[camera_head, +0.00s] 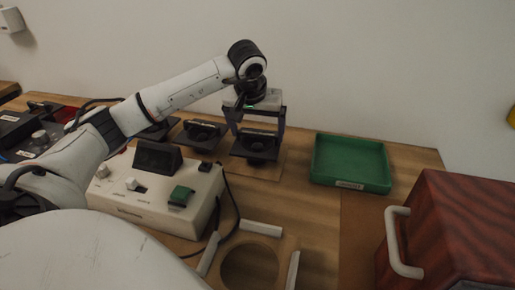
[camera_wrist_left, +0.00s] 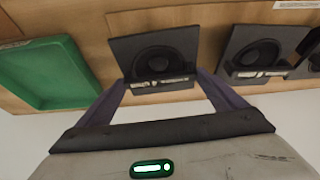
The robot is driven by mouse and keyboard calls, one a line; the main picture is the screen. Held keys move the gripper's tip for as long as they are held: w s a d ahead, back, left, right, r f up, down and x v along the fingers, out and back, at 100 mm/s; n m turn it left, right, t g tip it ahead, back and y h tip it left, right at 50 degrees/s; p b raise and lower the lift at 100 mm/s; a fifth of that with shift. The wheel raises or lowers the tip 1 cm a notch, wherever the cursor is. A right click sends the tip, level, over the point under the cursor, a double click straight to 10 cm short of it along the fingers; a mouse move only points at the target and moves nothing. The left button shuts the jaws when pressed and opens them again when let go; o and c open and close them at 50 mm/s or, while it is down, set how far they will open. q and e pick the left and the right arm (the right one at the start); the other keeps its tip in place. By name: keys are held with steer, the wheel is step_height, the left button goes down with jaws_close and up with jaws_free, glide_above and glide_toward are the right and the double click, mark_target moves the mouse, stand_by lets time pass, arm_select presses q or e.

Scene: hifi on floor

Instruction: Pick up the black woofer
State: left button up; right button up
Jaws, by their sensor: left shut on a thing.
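The black woofer (camera_head: 262,149) is a square dark plate with a round cone, at the back middle of the wooden table. It also shows at the top of the left wrist view (camera_wrist_left: 152,45), with a pale label along its near edge. My left gripper (camera_head: 256,130) reaches over it from above, one finger at each side. In the left wrist view the fingers (camera_wrist_left: 163,82) meet its near edge, and the gripper is shut on it. I cannot tell whether it is clear of the board beneath. My right gripper is not in view.
Another black speaker (camera_head: 202,132) sits to the left. A green tray (camera_head: 350,183) stands empty to the right. A white control box (camera_head: 146,212) is in front, with a cable beside it. A round hole (camera_head: 249,266) with white strips and a red wooden cabinet (camera_head: 455,225) are nearer.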

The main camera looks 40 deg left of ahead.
arm_select(q)
steer(key=shift+r, duration=0.25)
step_height(320, 180, up, 11)
steer(key=p, duration=0.2)
steer(key=shift+f+p, duration=0.2)
steer(key=shift+p, duration=0.15)
